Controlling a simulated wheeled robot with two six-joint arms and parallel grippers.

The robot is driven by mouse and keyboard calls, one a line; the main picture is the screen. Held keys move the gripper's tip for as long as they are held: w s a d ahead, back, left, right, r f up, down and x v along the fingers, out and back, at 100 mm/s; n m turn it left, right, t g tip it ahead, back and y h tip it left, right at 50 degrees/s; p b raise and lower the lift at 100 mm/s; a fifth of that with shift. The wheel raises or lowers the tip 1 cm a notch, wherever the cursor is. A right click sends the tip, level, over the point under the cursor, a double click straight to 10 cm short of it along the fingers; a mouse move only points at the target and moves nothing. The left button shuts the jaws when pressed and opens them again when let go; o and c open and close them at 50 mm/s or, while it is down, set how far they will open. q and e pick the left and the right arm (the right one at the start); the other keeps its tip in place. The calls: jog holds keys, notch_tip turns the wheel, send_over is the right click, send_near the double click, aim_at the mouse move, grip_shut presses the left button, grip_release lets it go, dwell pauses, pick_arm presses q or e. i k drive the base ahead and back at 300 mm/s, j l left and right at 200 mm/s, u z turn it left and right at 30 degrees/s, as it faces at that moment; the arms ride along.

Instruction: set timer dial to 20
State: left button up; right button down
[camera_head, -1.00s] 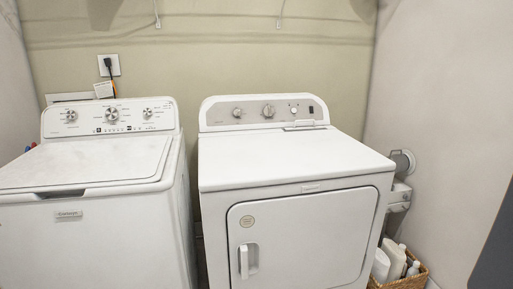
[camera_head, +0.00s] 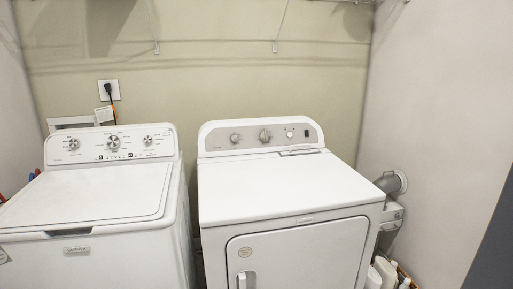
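Two white machines stand side by side against the back wall. The dryer (camera_head: 285,187) is on the right, with a grey control panel (camera_head: 250,136) along its back. That panel has a knob (camera_head: 235,138) at left, a larger dial (camera_head: 265,136) in the middle and a small light-coloured button (camera_head: 289,134). The washer (camera_head: 80,195) on the left has a larger centre dial (camera_head: 113,142) with a smaller knob (camera_head: 73,144) to its left and another (camera_head: 148,140) to its right. The dial markings are too small to read. Neither of my grippers is in view.
A basket with white bottles (camera_head: 383,271) stands on the floor right of the dryer. A grey vent pipe (camera_head: 390,183) meets the right wall. A wall outlet (camera_head: 108,90) with a plug is above the washer. Both machine tops are largely clear.

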aim_at(265, 136)
jog(key=i+l, duration=0.35)
jog(key=l, duration=0.2)
jog(key=i+l, duration=0.4)
jog(key=l, duration=0.2)
jog(key=i+l+z, duration=0.1)
jog(key=i+l, duration=0.25)
jog(key=l, duration=0.2)
